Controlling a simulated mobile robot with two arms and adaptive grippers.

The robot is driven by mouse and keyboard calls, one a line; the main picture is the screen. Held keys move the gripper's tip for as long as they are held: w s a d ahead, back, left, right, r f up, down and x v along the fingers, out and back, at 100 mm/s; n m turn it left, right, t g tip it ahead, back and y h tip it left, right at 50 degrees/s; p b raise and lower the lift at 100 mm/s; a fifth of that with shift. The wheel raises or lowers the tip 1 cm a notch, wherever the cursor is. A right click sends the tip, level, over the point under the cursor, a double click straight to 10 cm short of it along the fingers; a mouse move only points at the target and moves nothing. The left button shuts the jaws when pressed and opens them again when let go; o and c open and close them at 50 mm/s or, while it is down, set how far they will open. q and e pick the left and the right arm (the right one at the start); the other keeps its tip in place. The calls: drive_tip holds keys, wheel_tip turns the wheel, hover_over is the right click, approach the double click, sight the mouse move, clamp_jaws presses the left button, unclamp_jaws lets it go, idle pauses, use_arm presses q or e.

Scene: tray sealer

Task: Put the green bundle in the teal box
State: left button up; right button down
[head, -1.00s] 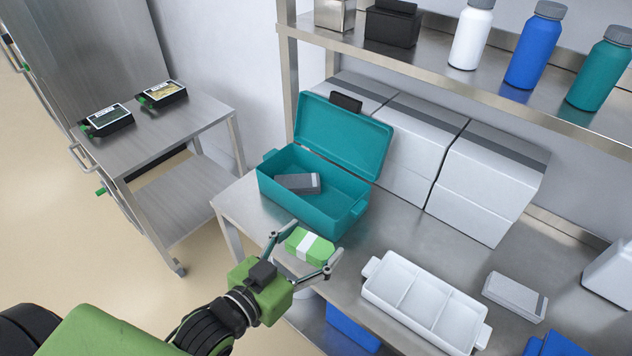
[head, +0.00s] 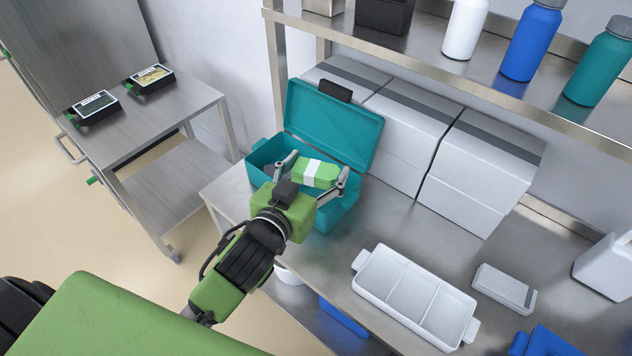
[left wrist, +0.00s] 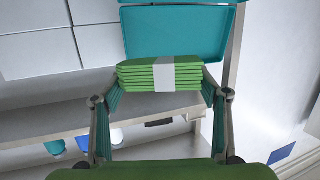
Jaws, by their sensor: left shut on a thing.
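The green bundle (head: 316,173) with a white band is held between the fingers of my left gripper (head: 314,183). It also shows in the left wrist view (left wrist: 160,75) as a stack of layers with the fingers at its two ends. In the head view the bundle appears over the open teal box (head: 345,214), whose lid (head: 333,122) stands raised at the back. My gripper and the bundle hide much of the box's inside. A grey block inside the box is mostly hidden behind the gripper. My right gripper is not in view.
A white compartment tray (head: 415,297) and a grey-white box (head: 504,288) lie on the steel table to the right. White cartons (head: 480,170) stand behind. A shelf with bottles (head: 532,40) overhangs the back. A side cart (head: 200,98) stands left.

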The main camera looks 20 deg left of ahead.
sight(317, 170)
use_arm(q)
drive_tip(key=w+a+f+b, duration=0.1)
drive_tip(key=w+f, duration=0.3)
drive_tip(key=f, duration=0.4)
drive_tip(key=shift+w+a+f, duration=0.2)
drive_tip(key=shift+a+f, duration=0.05)
drive_tip(key=shift+f, duration=0.15)
drive_tip(key=shift+f+b, duration=0.4)
drive_tip(key=shift+f, duration=0.2)
drive_tip(key=o, duration=1.1)
drive_tip(key=shift+o, duration=0.2)
drive_tip(key=shift+r, duration=0.1)
